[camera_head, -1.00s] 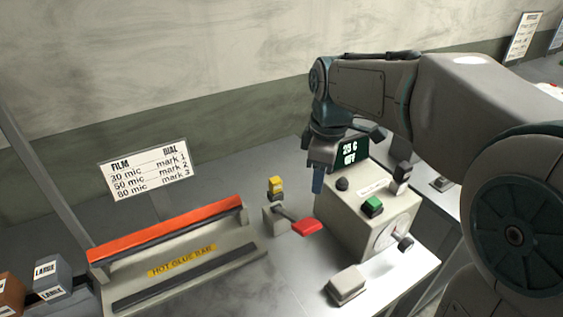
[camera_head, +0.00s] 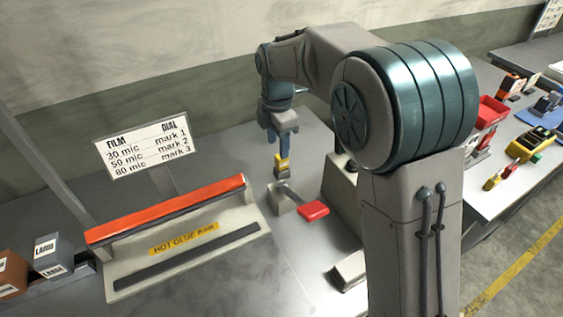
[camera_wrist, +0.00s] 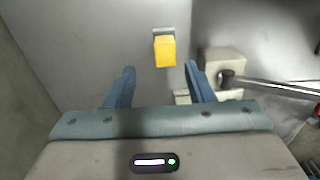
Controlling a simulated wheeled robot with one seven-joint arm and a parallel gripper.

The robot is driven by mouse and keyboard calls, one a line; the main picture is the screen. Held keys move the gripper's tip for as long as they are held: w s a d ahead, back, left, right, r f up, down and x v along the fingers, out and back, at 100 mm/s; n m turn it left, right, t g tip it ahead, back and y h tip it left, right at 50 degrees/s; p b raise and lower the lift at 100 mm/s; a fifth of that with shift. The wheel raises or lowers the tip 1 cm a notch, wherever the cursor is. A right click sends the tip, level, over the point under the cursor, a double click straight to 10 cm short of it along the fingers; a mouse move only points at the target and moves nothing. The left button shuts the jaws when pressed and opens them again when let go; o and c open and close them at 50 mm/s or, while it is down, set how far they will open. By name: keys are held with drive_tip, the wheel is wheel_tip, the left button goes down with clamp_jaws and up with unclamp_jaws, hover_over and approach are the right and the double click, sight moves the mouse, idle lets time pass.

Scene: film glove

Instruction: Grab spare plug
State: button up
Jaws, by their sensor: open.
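A small yellow block (camera_head: 282,160), which looks like the spare plug, stands on the grey bench beside the lever's block. In the wrist view the yellow block (camera_wrist: 165,51) lies just beyond the fingertips, between the lines of the two fingers. My gripper (camera_head: 277,146) points down right above or at the yellow block, with blue fingers. In the wrist view my gripper (camera_wrist: 159,70) is open, with nothing between its fingertips. I cannot tell whether a finger touches the block.
The control box (camera_head: 340,190) is mostly hidden by my arm.

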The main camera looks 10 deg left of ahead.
sight(282, 165)
drive_tip(key=f, duration=0.2)
drive_tip(key=d+f, duration=0.1)
drive_tip(key=f, duration=0.1)
drive_tip(key=shift+s+f+p, duration=0.1)
drive_tip(key=shift+f+p, duration=0.2)
drive_tip(key=shift+f, duration=0.5)
drive_tip(key=shift+c, duration=0.3)
clamp_jaws()
